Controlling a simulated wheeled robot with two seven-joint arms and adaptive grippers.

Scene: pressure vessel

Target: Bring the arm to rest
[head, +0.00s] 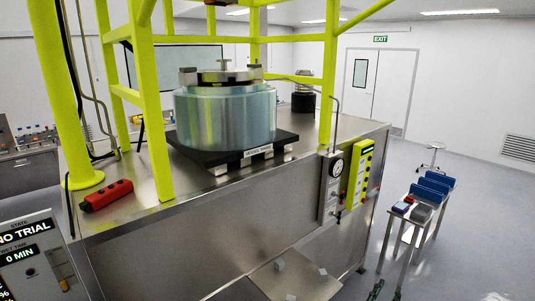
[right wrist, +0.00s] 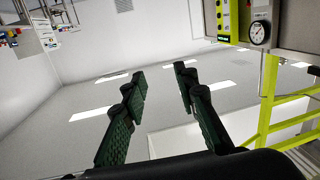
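My right gripper (head: 386,290) barely shows at the bottom edge of the head view, just right of the steel cabinet's lower part, with only its dark green fingertips in frame. In the right wrist view the same gripper (right wrist: 162,77) is open, its two green fingers apart with nothing between them. My left gripper and arm are not in the head view.
The steel cabinet (head: 240,225) carries a glassy pressure vessel (head: 225,118) inside a yellow-green frame (head: 150,110). A red tool (head: 106,195) lies on top. A cart (head: 418,215) stands right, with open floor around it.

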